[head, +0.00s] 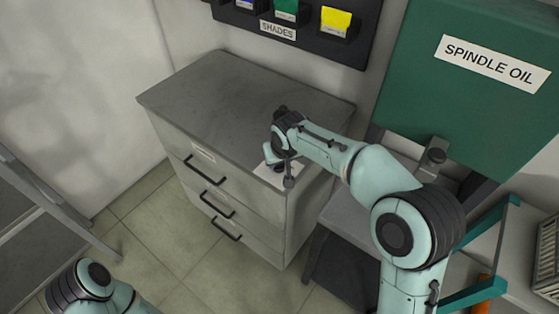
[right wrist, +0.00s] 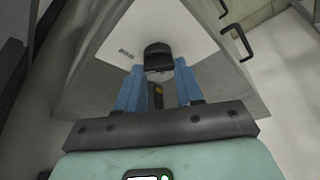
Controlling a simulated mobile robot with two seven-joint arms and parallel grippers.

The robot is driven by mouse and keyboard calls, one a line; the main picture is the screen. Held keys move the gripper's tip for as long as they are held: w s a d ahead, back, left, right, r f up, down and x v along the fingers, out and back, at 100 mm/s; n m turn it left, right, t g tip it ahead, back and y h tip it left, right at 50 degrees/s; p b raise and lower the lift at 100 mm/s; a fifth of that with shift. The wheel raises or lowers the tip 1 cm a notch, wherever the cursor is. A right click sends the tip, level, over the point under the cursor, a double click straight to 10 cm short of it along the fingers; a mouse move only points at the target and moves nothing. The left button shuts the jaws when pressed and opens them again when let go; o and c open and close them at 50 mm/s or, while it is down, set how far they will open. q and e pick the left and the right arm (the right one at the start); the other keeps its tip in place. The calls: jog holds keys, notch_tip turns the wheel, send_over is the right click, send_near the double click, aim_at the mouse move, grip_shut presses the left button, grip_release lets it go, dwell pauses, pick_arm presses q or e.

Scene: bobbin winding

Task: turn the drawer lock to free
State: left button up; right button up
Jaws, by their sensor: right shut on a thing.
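The grey drawer cabinet (head: 230,95) stands against the wall. A white plate (head: 262,170) sits at its right front corner, partly hidden by my right wrist. In the right wrist view, the plate (right wrist: 110,40) carries small dark lettering, too small to read surely. A black lock knob (right wrist: 158,54) stands out from it. My right gripper (right wrist: 158,72) has its blue fingers shut on the knob, one on each side. The knob is hidden in the head view. My left gripper is out of view; only part of that arm shows.
Three dark drawer handles (head: 204,170) stick out from the cabinet front. A green panel marked SPINDLE OIL (head: 470,100) and a bench (head: 350,212) stand at the right. A dark shades rack (head: 300,32) hangs above. A shelf frame (head: 45,195) stands at the left, with clear floor between.

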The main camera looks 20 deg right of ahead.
jog(key=shift+m+h, duration=0.3)
jog(key=shift+m, duration=0.5)
jog(key=o, duration=1)
jog(key=shift+o, duration=0.2)
jog(key=shift+r, duration=0.1)
jog(key=v, duration=1.3)
jog(key=shift+a, duration=0.2)
